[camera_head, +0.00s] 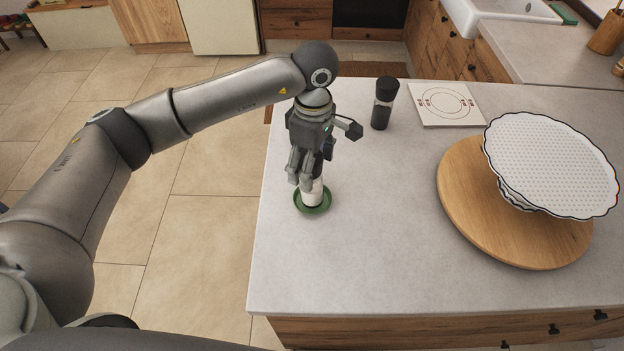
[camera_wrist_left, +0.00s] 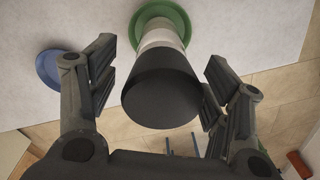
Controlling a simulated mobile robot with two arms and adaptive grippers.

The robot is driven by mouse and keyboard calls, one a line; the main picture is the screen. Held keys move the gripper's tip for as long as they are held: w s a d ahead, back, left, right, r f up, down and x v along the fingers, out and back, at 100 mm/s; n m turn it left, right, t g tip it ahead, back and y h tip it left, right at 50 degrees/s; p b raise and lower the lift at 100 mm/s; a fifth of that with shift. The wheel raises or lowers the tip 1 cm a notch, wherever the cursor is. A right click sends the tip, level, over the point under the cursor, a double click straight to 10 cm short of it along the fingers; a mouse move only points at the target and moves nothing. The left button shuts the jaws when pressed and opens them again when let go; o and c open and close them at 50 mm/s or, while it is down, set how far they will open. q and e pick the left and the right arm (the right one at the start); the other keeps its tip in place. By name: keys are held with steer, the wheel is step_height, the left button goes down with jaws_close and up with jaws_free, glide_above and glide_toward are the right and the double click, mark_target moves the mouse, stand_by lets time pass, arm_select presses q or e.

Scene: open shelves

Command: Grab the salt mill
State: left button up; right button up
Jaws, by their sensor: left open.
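The salt mill shows in the head view as a white body (camera_head: 312,196) standing upright on a small green saucer (camera_head: 325,206) near the counter's left edge. Its upper part is mostly hidden by my left gripper (camera_head: 306,172), which points down over it. In the left wrist view the mill's black cap (camera_wrist_left: 160,88) lies between the two open fingers of my left gripper (camera_wrist_left: 158,90), with a gap on each side. The white body and the green saucer (camera_wrist_left: 160,12) show beyond the cap. My right gripper is not in view.
A dark mill with a black cap (camera_head: 383,103) stands behind to the right, near a white printed board (camera_head: 446,103). A blue disc (camera_wrist_left: 46,68) shows in the left wrist view. The front counter is clear.

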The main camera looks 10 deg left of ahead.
arm_select(q)
steer(key=shift+f+p, duration=0.35)
steer(key=shift+f, duration=1.05)
steer(key=shift+r, duration=0.1)
steer(key=c, duration=1.3)
